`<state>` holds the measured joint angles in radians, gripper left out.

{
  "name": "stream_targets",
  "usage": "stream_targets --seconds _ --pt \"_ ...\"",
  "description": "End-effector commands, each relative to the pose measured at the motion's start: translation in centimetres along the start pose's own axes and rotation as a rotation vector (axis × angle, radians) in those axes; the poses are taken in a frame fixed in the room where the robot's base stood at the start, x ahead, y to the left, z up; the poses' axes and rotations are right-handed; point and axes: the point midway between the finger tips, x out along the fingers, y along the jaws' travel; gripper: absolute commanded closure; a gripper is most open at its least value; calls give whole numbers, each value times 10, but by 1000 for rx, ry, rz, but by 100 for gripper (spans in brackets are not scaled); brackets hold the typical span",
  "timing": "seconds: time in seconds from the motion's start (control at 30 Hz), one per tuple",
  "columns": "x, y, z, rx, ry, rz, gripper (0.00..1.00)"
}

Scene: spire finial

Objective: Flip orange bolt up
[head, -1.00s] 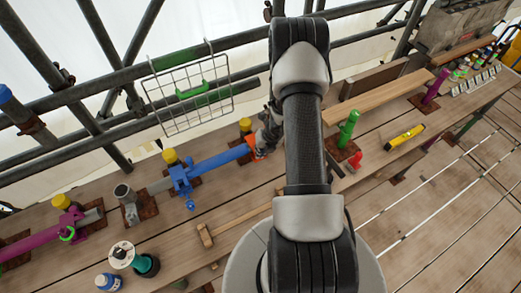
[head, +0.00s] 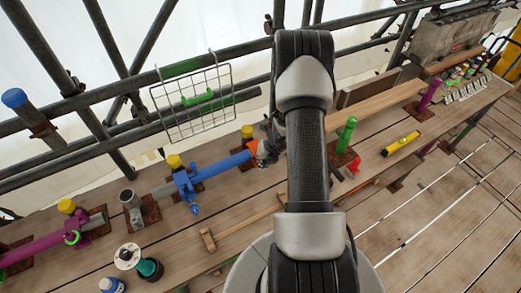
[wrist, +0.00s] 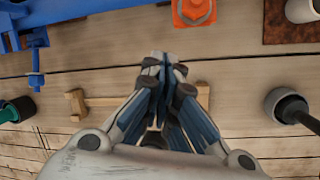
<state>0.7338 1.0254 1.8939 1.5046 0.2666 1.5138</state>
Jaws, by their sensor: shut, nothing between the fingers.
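An orange fitting (head: 253,149) sits at the right end of the blue tube (head: 225,164) on the bench. In the wrist view the orange piece (wrist: 195,16) shows at the top edge, cut off by the frame, with a grey ring-like part on it. I cannot tell which way its bolt points. My gripper (wrist: 165,60) is shut and empty, below and left of the orange piece in that view, apart from it in the picture. In the head view my gripper (head: 270,150) is beside the orange fitting and hides part of it.
A blue clamp (head: 186,184) with a hanging blue bolt grips the tube. A wire basket (head: 192,103) hangs behind. A green post (head: 346,134) and a red piece (head: 353,166) stand to the right.

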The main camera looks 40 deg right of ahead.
Motion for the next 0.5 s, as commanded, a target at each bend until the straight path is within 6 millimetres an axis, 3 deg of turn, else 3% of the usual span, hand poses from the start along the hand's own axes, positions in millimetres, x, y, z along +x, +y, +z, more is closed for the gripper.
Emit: stream_targets --seconds 0.03,0.2,0.5 --pt "-19 4 13 -4 -9 -2 100" --pt "-46 10 30 -3 -5 -3 100" --pt "-68 16 45 1 -1 -3 100"
